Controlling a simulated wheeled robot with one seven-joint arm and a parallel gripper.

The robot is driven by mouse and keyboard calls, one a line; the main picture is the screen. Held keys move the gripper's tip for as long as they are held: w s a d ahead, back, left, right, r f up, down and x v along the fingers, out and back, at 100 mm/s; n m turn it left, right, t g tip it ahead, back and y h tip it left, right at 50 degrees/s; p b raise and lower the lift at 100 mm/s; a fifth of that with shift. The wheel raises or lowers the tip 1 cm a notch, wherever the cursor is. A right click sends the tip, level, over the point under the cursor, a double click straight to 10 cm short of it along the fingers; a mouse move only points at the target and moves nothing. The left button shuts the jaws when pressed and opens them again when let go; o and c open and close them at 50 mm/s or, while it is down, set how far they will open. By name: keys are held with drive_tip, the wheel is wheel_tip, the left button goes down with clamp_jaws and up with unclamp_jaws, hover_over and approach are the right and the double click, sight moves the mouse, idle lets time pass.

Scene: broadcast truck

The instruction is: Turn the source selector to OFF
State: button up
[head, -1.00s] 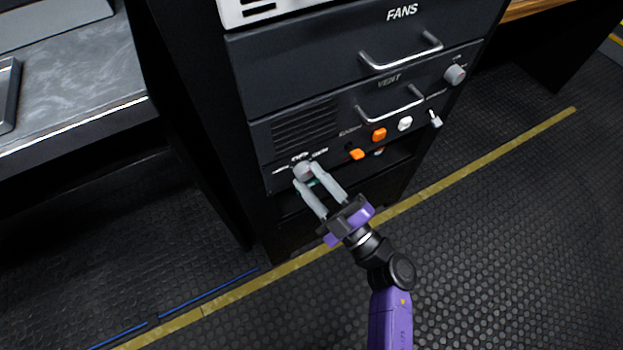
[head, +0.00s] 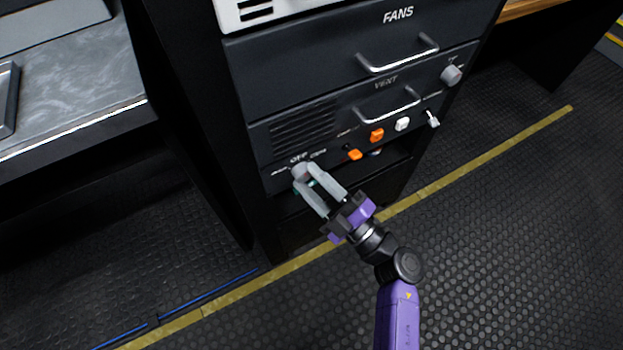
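The source selector is a small grey knob (head: 301,169) at the lower left of the rack panel, with a white "OFF" label above it and smaller labels to either side. My gripper (head: 304,176) reaches it from the lower right, with its two grey fingers on either side of the knob and their tips close together. The fingers appear closed on the knob. They cover most of it, so its pointer direction cannot be read.
Orange switches (head: 376,135), a white switch (head: 402,124) and a toggle (head: 432,118) sit to the right on the panel. A round knob (head: 451,75) is at upper right. Drawer handles (head: 388,104) stick out above. A grey desk (head: 75,75) stands left; the floor in front is open.

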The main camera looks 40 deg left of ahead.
drive_tip(key=o, duration=0.3)
drive_tip(key=p+v, duration=0.1)
drive_tip(key=v, duration=0.6)
drive_tip(key=shift+d+f, duration=0.1)
drive_tip(key=shift+d, duration=0.3)
